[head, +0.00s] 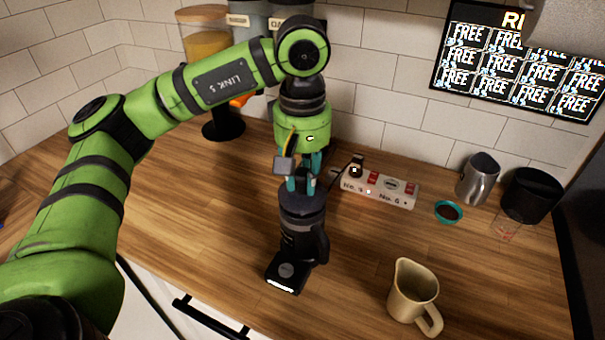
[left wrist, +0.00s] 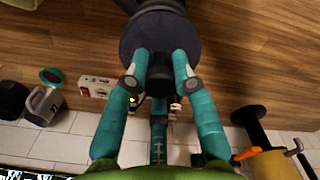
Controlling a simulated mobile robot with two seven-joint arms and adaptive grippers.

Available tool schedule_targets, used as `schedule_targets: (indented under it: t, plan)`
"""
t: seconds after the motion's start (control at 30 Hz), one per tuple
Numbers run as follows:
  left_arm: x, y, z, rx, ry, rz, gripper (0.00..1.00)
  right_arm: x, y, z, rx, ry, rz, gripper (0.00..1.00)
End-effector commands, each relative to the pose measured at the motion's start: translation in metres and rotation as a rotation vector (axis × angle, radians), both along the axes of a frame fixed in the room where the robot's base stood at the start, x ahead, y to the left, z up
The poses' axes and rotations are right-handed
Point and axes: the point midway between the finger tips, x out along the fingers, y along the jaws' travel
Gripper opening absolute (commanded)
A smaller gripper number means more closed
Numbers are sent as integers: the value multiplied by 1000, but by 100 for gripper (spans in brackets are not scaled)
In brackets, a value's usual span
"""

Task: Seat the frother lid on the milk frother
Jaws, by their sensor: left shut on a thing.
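The black milk frother (head: 298,241) stands upright on the wooden counter, on a base with a lit strip and with its handle to the right. The dark frother lid (head: 303,202) is at the frother's top, roughly level; I cannot tell whether a thin gap is left under it. My left gripper (head: 302,182) points down from above, its teal fingers shut on the lid's knob. In the left wrist view, the fingers (left wrist: 160,72) close around the black knob, and the round lid (left wrist: 158,32) hides the frother beneath. My right gripper is not in view.
A beige pitcher (head: 413,293) stands at the front right. A power strip (head: 378,187) lies behind the frother. A steel jug (head: 478,179), a teal-rimmed dish (head: 448,211) and a black container (head: 531,194) are at the right. The counter between frother and pitcher is clear.

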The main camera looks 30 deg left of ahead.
Motion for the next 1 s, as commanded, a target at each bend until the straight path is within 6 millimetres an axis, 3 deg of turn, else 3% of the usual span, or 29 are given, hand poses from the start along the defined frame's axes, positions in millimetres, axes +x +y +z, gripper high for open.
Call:
schedule_targets:
  t: [1.0]
  plan:
    - [0,-1,-1,-1,-1,-1,0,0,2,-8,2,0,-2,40]
